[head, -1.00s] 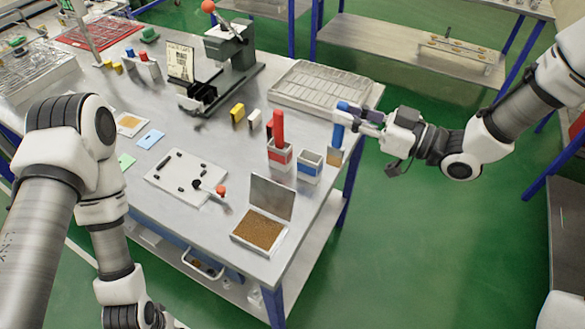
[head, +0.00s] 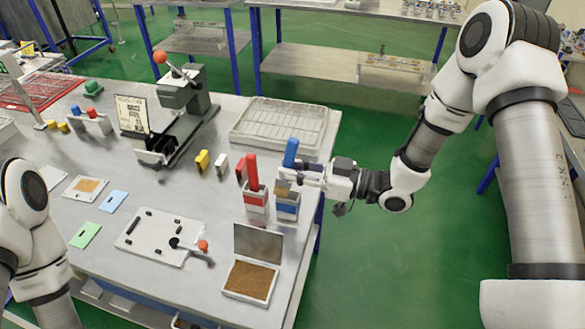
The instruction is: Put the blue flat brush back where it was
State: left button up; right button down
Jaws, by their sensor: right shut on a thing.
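The blue flat brush (head: 291,150) is upright in my right gripper (head: 291,174), which is shut on it. Its tan bristles (head: 282,187) point down at the mouth of the white holder with a blue band (head: 287,209). I cannot tell whether the bristle tips are inside the holder or just above it. A red brush (head: 252,172) stands in the white holder with a red band (head: 256,203), just left of it. My left arm shows at the left edge, but its gripper is out of view.
An open box with brown filling (head: 250,280) and a raised lid is in front of the holders. A white plate with a red-knobbed lever (head: 150,240) lies left of it. Yellow and white blocks (head: 202,161) stand left of the brushes.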

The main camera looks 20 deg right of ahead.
jog(key=c, duration=1.2)
grip_release()
jog(key=shift+f, duration=0.4)
jog(key=shift+c, duration=0.2)
jog(key=shift+o, duration=0.6)
jog(key=shift+w, duration=0.3)
jog(key=shift+v, duration=6.15)
jog(key=s+a+f+m+g+h, duration=0.2)
jog(key=f+m+h, duration=0.2)
jog(key=f, duration=0.4)
jog(key=s+a+f+m+g+h, duration=0.1)
jog(key=a+f+m+g+h, duration=0.2)
jog(key=f, duration=0.6)
jog(key=s+d+f+m+g+h, duration=0.2)
jog(key=s+f+h, duration=0.2)
jog(key=s, duration=0.4)
jog(key=s+d+f+m+g+h, duration=0.2)
jog(key=s+f+g+h, duration=0.1)
jog(key=s+f, duration=0.4)
jog(key=shift+s+f+m+h+p, duration=0.35)
jog(key=shift+s+h, duration=0.15)
jog(key=shift+s, duration=0.5)
